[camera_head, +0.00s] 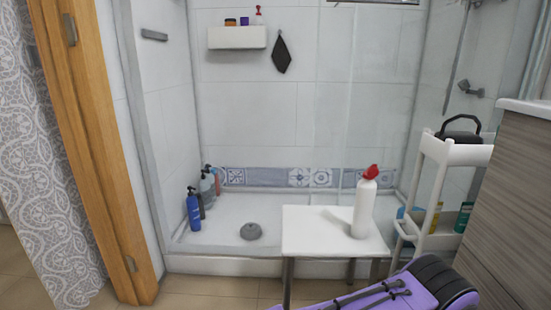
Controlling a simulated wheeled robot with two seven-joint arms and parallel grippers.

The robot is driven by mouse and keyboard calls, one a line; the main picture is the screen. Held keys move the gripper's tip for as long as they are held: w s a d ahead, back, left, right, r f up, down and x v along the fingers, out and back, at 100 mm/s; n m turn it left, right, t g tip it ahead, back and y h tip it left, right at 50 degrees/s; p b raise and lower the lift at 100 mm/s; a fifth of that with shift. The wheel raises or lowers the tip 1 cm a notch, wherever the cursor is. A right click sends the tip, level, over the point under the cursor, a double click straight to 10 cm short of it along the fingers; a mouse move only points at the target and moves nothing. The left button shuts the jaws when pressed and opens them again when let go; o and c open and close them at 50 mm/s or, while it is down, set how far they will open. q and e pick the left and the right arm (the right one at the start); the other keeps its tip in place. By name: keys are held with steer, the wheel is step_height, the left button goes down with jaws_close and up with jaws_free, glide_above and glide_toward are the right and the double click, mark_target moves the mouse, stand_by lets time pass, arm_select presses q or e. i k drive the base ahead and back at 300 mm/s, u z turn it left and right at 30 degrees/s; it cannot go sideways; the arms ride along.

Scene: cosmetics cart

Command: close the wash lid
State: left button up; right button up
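A white wash bottle (363,208) stands upright on a small white table (306,232), near the table's right side. Its red lid (371,172) is on top and has a raised, uneven outline. It looks tipped up, but it is too small to tell for sure how far open it is. Neither gripper shows in the head view. A purple and black part with dark cables at the bottom right looks like my own arm, and no fingers show on it. Nothing touches the bottle or its lid.
A white cart (450,152) with a black-handled item and bottles stands right of the table. A wood-fronted cabinet (507,200) fills the right edge. Several bottles, one blue (193,212), stand in the shower at left. A wooden door frame (92,150) is far left.

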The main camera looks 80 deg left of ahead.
mark_target(373, 171)
steer(key=u, duration=1.85)
